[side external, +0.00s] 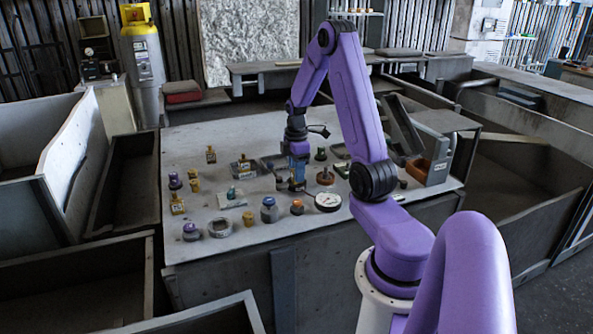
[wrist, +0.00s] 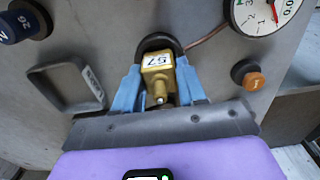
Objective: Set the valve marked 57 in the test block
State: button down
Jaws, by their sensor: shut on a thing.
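The valve marked 57 (wrist: 157,76) is a yellow brass body with a white label, seen in the wrist view between the two light-blue fingers of my gripper (wrist: 160,92). My gripper is shut on it. A dark rounded ring or rim (wrist: 158,41) shows just behind the valve; I cannot tell whether it is part of it. In the side view my gripper (side external: 297,184) is low over the middle of the grey table, and the valve is too small and covered to make out. I cannot tell for sure which thing is the test block.
A round gauge (side external: 328,201), an orange-capped part (side external: 297,207) and a blue-capped jar (side external: 269,210) stand close to my gripper. A grey frame (wrist: 66,88) lies left in the wrist view.

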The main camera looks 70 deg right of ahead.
jog(key=shift+f, duration=0.55)
dwell(0.4)
jog(key=shift+c, duration=0.8)
grip_release()
jog(key=shift+r, duration=0.1)
jog(key=shift+r, duration=3.65)
jog(key=shift+a, duration=0.1)
